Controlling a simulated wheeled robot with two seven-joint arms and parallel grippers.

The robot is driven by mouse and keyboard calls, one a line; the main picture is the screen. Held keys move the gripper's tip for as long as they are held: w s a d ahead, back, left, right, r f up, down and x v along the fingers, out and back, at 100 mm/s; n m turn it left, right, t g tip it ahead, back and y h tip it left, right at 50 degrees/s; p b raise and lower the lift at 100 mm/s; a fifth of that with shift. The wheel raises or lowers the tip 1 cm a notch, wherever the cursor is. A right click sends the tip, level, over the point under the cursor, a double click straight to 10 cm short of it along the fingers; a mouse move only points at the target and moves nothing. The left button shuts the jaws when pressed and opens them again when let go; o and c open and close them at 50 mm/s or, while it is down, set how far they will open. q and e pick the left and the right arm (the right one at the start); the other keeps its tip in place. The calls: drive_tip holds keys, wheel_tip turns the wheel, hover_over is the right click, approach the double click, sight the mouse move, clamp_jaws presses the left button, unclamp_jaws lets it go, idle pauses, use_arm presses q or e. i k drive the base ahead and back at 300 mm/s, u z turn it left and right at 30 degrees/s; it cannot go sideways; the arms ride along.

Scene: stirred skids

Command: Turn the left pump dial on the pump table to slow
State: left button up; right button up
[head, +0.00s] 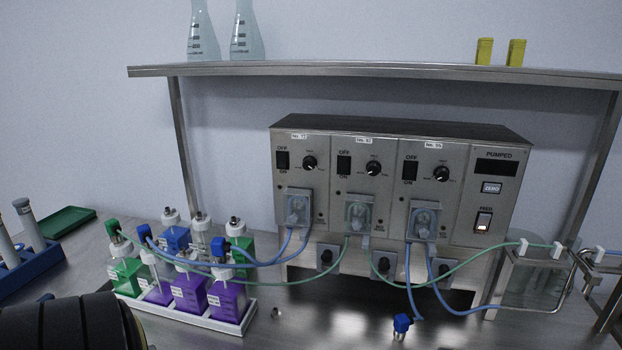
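The pump unit (400,134) is a grey metal box with three pump panels side by side, standing on the pump table (285,325). The left pump dial (310,163) is a small round black knob on the left panel, right of a black OFF/ON switch (282,160). Small marks surround the dial, but they are too small to read, and I cannot tell its setting for sure. The middle dial (373,168) and right dial (441,174) look alike. Neither of my grippers is in view, and nothing touches the left dial.
A white tray (196,318) of several capped bottles stands front left of the pumps. Blue and green tubes run across the front, below the dials. A shelf (360,69) with flasks and yellow boxes spans above. A glass tank (535,280) stands at right. Space before the dials looks clear.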

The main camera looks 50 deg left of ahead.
sight(309, 162)
drive_tip(key=k, duration=0.4)
drive_tip(key=u, duration=0.9)
